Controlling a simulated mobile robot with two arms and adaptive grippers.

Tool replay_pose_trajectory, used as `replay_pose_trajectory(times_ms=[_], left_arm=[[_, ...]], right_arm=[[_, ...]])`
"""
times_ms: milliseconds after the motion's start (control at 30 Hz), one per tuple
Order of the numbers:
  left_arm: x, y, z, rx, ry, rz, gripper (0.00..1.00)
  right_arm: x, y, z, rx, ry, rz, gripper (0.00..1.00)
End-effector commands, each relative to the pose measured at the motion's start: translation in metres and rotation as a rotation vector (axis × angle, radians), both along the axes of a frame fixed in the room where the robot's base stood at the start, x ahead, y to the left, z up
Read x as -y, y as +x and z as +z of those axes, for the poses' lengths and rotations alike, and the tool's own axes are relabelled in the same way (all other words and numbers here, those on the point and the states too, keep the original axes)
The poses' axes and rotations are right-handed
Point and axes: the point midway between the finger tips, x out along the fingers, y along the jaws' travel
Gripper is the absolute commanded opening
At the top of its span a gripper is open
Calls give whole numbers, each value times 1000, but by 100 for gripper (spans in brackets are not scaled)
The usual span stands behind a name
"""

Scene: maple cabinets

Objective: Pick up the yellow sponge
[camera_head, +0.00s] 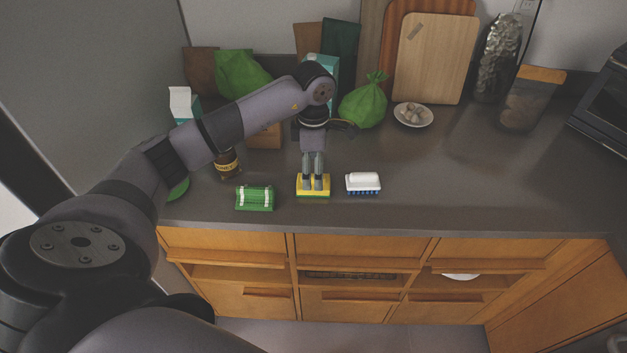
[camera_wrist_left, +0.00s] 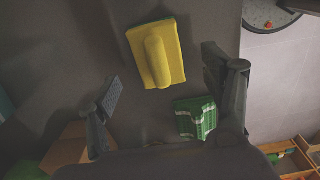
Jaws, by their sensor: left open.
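The yellow sponge (camera_head: 313,191) lies on the dark counter near its front edge, between a green item and a white brush. My left gripper (camera_head: 314,184) comes down from above, with its fingertips in front of part of the sponge. In the left wrist view the sponge (camera_wrist_left: 171,50) is a yellow block with a rounded raised part on top. There the left gripper (camera_wrist_left: 160,85) is open, its two fingers far apart and nothing between the pads touching them. The height of the fingertips over the sponge is hard to tell. My right gripper does not show.
A green-and-white packet (camera_head: 255,198) lies left of the sponge, and a white brush with blue bristles (camera_head: 363,183) lies right of it. A dark jar (camera_head: 228,164) stands behind left. A green bag (camera_head: 364,104) and plate (camera_head: 413,115) are farther back.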

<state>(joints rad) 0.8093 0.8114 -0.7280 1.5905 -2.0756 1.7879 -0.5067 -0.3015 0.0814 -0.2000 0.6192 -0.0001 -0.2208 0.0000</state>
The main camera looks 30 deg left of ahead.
Motion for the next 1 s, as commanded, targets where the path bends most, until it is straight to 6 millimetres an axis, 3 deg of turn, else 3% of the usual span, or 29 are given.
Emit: replay_pose_trajectory(times_ms=[167, 300, 600, 1000], left_arm=[[-1, 0, -23, -8, -2, 1, 73], [-1, 1, -42, -5, -1, 1, 73], [-1, 2, -49, -2, 0, 0, 73], [-1, 2, -49, -2, 0, 0, 47]], right_arm=[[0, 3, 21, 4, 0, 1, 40], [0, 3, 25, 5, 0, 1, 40], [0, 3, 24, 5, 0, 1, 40], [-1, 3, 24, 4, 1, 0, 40]])
